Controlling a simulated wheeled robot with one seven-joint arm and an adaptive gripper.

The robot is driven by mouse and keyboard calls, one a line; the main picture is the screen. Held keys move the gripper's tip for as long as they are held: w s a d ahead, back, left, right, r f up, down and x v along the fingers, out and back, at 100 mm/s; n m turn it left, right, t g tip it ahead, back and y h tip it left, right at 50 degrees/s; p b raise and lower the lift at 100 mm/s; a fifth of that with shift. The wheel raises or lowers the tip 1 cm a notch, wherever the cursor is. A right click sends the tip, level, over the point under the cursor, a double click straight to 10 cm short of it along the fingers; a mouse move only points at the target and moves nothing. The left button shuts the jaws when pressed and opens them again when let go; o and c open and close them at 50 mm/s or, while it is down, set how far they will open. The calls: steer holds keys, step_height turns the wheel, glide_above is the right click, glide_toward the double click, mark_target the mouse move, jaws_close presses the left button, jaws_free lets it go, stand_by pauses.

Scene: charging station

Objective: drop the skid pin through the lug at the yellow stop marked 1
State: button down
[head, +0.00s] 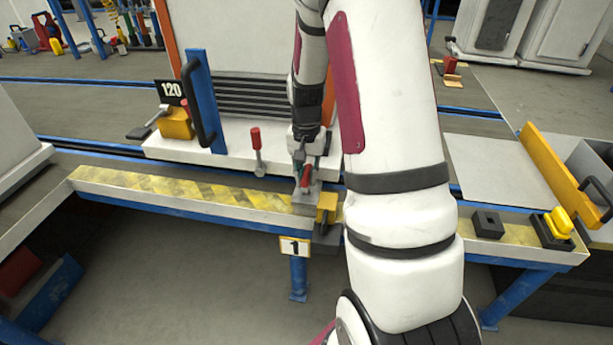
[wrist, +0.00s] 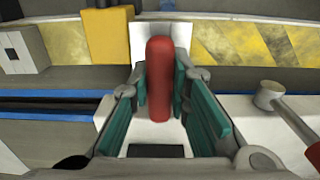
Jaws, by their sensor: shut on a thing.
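The skid pin shows as a red rounded handle (wrist: 159,80) in the wrist view. My gripper (wrist: 163,100) is shut on it, with a teal finger pad on each side. In the head view my gripper (head: 306,172) holds the red handle (head: 306,178) at the skid's front edge. The yellow stop (head: 327,205) is just right of it, above the sign marked 1 (head: 295,247). The stop (wrist: 108,36) is left of the handle in the wrist view. A pale plate (wrist: 178,30) shows past the handle. The pin's lower end and the lug's hole are hidden.
Another red-handled pin (head: 256,140) stands on the white skid (head: 210,155), left of my gripper. A blue post (head: 200,100) with a black handle rises farther left. The yellow-black striped ledge (head: 170,187) is clear on the left. Small blocks (head: 487,224) sit at the right.

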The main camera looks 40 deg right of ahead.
steer(key=shift+f, duration=0.1)
steer(key=c, duration=1.9)
jaws_free()
steer(key=shift+f, duration=0.1)
steer(key=shift+c, duration=0.2)
steer(key=o, duration=0.4)
